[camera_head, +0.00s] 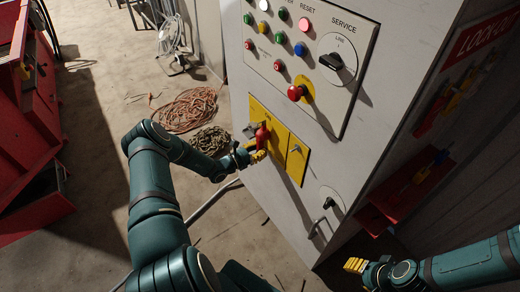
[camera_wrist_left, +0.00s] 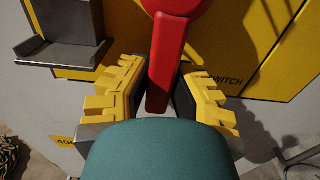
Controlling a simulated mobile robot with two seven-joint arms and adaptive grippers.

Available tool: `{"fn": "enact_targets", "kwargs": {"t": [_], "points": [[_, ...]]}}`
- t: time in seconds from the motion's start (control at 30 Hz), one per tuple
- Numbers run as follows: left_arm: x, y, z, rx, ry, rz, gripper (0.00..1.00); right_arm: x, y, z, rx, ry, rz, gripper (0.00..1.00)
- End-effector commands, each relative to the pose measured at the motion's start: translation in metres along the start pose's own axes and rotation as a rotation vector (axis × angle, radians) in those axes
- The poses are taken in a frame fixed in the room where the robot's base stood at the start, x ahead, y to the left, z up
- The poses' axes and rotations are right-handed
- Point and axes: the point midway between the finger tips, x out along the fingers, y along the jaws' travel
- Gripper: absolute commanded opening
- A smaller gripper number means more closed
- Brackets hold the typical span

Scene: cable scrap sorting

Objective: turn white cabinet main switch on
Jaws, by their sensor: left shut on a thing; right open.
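The white cabinet (camera_head: 270,185) stands in the middle of the head view. On its front is a yellow main switch panel (camera_head: 286,138) with a red switch handle (camera_head: 262,137). In the left wrist view the red handle (camera_wrist_left: 170,60) hangs down from its round hub, between the yellow fingers. My left gripper (camera_head: 253,152) is shut on the handle; the wrist view shows its fingers (camera_wrist_left: 160,95) on both sides of it. My right gripper (camera_head: 355,266) is open and empty at the lower right, away from the switch.
A control panel with buttons and a SERVICE knob (camera_head: 338,61) is above the switch. A grey metal bracket (camera_wrist_left: 65,42) sits beside the handle. A lockout board (camera_head: 455,100) is at right, a red tool cabinet (camera_head: 30,110) at left. Coiled cables (camera_head: 187,108) lie on the floor.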

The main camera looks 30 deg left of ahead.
Motion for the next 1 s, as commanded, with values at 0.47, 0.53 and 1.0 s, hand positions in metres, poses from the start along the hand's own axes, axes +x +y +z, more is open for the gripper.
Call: {"fn": "enact_targets", "kwargs": {"t": [0.47, 0.53, 1.0], "points": [[0.001, 0.002, 0.001, 0.002, -0.002, 0.003, 0.53, 0.0, 0.0, 0.0, 0.0, 0.0, 0.0, 0.47], [0.0, 0.002, 0.001, 0.002, -0.001, 0.003, 0.53, 0.0, 0.0, 0.0, 0.0, 0.0, 0.0, 0.47], [-0.07, 0.001, 0.001, 0.002, -0.001, 0.004, 0.53, 0.0, 0.0, 0.0, 0.0, 0.0, 0.0, 0.47]]}}
